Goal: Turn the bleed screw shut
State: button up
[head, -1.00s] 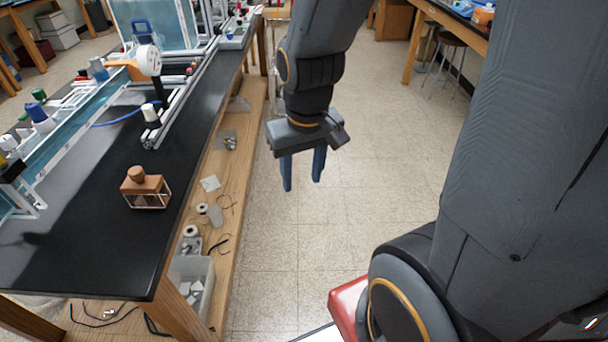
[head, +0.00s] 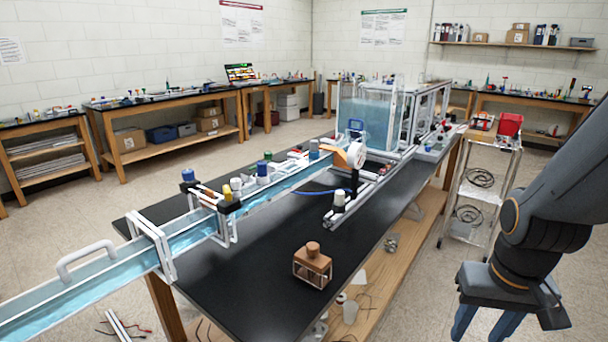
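I cannot make out the bleed screw; it is too small or hidden at this distance. A white round gauge-like part (head: 356,155) stands beside an orange piece (head: 338,162) over the long water channel (head: 280,186) on the black bench. A thin blue tube (head: 322,192) runs to a dark upright near the gauge. My gripper (head: 482,328) hangs at the lower right, off the bench's right side, with its blue fingers pointing down. The fingers are apart with nothing visible between them; their tips run near or past the picture's bottom edge.
The black bench top (head: 245,275) has bare room at the front around a brown block-shaped bottle (head: 312,266). A rail with a white-capped post (head: 339,199) lies right of the channel. A clear water tank (head: 368,118) stands behind. A metal cart (head: 484,185) stands right of the bench.

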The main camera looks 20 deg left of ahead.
aim_at(236, 184)
jog(key=u, duration=1.4)
jog(key=k, duration=0.5)
jog(key=z, duration=1.4)
jog(key=i, duration=1)
jog(key=u, duration=1.9)
